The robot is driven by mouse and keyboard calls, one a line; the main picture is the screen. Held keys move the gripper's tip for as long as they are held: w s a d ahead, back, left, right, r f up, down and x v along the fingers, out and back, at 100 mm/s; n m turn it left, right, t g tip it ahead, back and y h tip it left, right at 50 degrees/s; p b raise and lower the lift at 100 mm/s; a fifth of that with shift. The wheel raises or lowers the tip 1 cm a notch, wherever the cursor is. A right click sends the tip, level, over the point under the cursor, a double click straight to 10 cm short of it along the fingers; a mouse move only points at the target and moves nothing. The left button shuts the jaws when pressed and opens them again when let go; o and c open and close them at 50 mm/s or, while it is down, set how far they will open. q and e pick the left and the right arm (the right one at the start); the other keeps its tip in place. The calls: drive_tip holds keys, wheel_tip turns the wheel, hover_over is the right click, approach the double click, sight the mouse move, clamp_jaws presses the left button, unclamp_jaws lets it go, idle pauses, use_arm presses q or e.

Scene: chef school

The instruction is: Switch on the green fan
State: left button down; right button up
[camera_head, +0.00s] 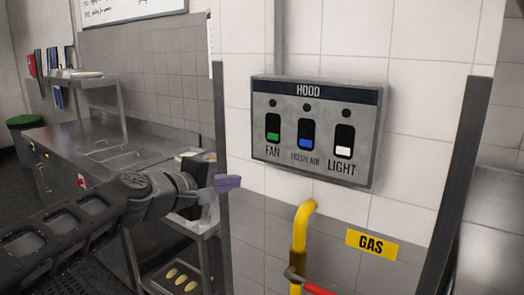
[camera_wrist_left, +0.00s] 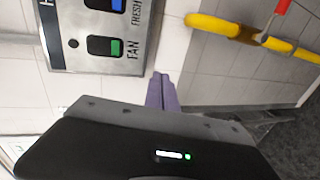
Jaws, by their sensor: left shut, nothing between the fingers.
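The hood panel (camera_head: 268,160) is a grey box on the tiled wall, labelled HOOD, with three rocker switches. The green fan switch (camera_head: 273,136) is the leftmost, above the word FAN; its green part is at the lower end of the slot. It also shows in the left wrist view (camera_wrist_left: 116,47). The blue fresh air switch (camera_head: 306,141) is in the middle and the white light switch (camera_head: 343,152) on the right. My left gripper (camera_head: 228,183) is shut and empty, with purple fingertips, left of and below the panel, apart from it. My right gripper is not in view.
A yellow gas pipe (camera_head: 300,232) with a red-handled valve runs below the panel, beside a yellow GAS sign (camera_head: 372,245). A dark vertical edge (camera_head: 221,140) stands left of the panel, another (camera_head: 466,175) at right. A steel counter (camera_head: 95,150) is at left.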

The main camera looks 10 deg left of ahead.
sight(270, 138)
use_arm(q)
drive_tip(key=s+r+t, duration=0.1)
drive_tip(key=s+r, duration=0.2)
drive_tip(key=r, duration=0.5)
drive_tip(key=shift+s+a+r+h, duration=0.15)
drive_tip(key=shift+a+r+h, duration=0.1)
drive_tip(key=shift+r+h, duration=0.15)
drive_tip(key=p+x, duration=0.1)
drive_tip(key=x, duration=0.5)
drive_tip(key=p+x, duration=0.2)
drive_tip(key=x, duration=0.5)
drive_tip(key=shift+r, duration=0.2)
drive_tip(key=shift+w+d+f, duration=0.15)
drive_tip(key=shift+w, duration=0.4)
